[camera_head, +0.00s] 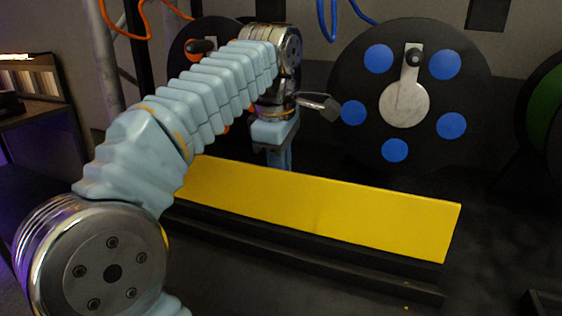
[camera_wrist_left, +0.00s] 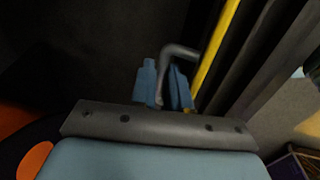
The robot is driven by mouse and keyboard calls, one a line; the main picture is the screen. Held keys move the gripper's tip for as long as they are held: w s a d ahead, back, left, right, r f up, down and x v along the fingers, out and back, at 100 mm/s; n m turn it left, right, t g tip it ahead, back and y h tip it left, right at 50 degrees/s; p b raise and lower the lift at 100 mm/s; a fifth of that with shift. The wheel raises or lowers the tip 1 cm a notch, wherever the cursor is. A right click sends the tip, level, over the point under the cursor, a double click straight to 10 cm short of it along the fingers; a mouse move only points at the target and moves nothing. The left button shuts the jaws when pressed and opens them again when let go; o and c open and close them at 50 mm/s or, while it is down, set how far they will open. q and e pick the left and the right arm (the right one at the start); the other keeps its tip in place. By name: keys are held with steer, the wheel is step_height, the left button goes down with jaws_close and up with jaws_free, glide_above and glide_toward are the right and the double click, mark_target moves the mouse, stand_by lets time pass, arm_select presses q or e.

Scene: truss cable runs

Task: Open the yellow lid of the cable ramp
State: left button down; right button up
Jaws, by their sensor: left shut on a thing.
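The yellow lid (camera_head: 330,207) of the cable ramp is a long flat panel facing me in the head view, above the dark ramp base (camera_head: 300,243). In the left wrist view the lid (camera_wrist_left: 217,55) shows nearly edge-on as a thin yellow strip. My left gripper (camera_head: 279,160) is behind the lid's far edge, pointing down; its fingertips are hidden there. In the left wrist view my left gripper (camera_wrist_left: 165,88) is shut on a grey bent handle (camera_wrist_left: 181,50) beside the yellow strip. My right gripper is not in view.
A large black reel with blue discs (camera_head: 451,126) stands behind the ramp at right. Another reel with orange discs (camera_head: 190,57) is partly hidden behind my left arm. A green reel (camera_head: 547,110) is at the right edge.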

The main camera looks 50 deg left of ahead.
arm_select(q)
steer(key=shift+w+a+f, duration=0.55)
steer(key=shift+w+f, duration=0.05)
steer(key=shift+w, duration=0.25)
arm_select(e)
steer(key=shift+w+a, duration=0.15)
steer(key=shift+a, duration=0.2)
arm_select(q)
steer(key=c, duration=1.2)
jaws_free()
steer(key=shift+o, duration=0.2)
steer(key=shift+w+a+f, duration=0.1)
steer(key=shift+w+f, duration=0.1)
steer(key=shift+f, duration=0.1)
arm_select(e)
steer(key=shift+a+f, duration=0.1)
